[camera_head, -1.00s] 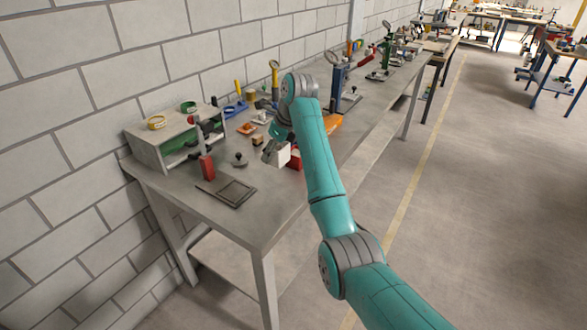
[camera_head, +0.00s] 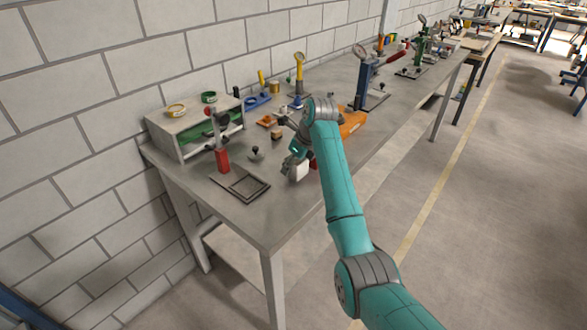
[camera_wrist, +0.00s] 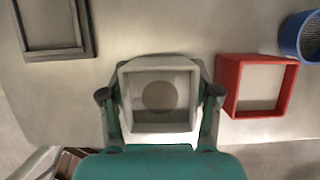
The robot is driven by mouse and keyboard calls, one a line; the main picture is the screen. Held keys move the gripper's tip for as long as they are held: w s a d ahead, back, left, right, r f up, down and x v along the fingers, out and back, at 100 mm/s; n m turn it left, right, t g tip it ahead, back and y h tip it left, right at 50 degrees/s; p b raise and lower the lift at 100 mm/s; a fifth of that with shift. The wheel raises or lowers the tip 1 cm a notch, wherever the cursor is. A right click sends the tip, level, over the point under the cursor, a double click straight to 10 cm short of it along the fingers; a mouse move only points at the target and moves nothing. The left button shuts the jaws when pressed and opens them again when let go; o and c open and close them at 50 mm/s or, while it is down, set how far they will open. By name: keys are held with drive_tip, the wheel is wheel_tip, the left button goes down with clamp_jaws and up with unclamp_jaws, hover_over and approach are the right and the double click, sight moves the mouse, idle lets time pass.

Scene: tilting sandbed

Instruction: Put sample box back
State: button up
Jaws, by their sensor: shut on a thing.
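My gripper (camera_wrist: 159,95) is shut on a white open-topped sample box (camera_wrist: 130,95), with a finger on each side of it. Inside the box is a pale filling with a darker round patch. In the head view the white box (camera_head: 298,171) hangs below my gripper (camera_head: 295,161) near the bench's front edge. A dark square frame (camera_head: 255,195) lies flat on the bench to its left. The frame also shows at the upper left of the wrist view (camera_wrist: 88,30). Whether the box touches the bench I cannot tell.
A red open box (camera_wrist: 228,88) stands just right of the held box, with a blue round container (camera_wrist: 288,38) beyond. A grey shelf unit (camera_head: 167,135), a red-handled tool (camera_head: 222,160) and a small black-knobbed weight (camera_head: 256,154) stand farther left. Bare bench lies around the frame.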

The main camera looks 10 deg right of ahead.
drive_tip(key=shift+f, duration=0.8)
drive_tip(key=o, duration=1.5)
drive_tip(key=shift+f, duration=0.15)
drive_tip(key=v, duration=1.2)
drive_tip(key=shift+r, duration=0.2)
